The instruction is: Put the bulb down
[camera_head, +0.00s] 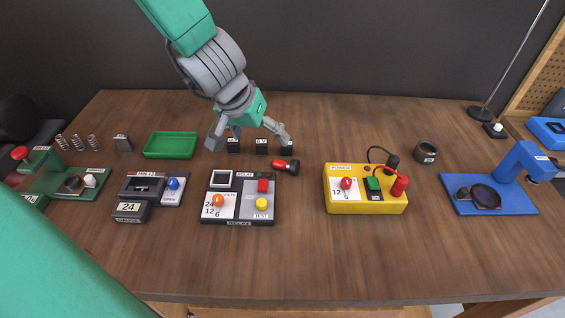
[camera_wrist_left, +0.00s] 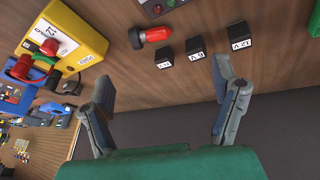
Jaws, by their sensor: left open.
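My left gripper (camera_head: 249,139) is open over the back middle of the table, its fingers spread either side of a row of three small black blocks. These are a left block (camera_head: 233,146), a middle 6 V block (camera_head: 261,147) and a right block (camera_head: 287,149). In the left wrist view the open fingers (camera_wrist_left: 166,112) show nothing between them, and the 6 V block (camera_wrist_left: 196,48) stands beyond. I cannot make out a separate bulb in either view. A red torch with a dark head (camera_head: 285,166) lies just in front of the blocks. My right gripper is not in view.
A grey tester (camera_head: 239,198) stands in front of the blocks. A yellow power box (camera_head: 367,189) is to the right, with a dark ring (camera_head: 426,153) behind it. A green tray (camera_head: 171,145) lies left. Bare wood (camera_head: 330,260) is free along the front.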

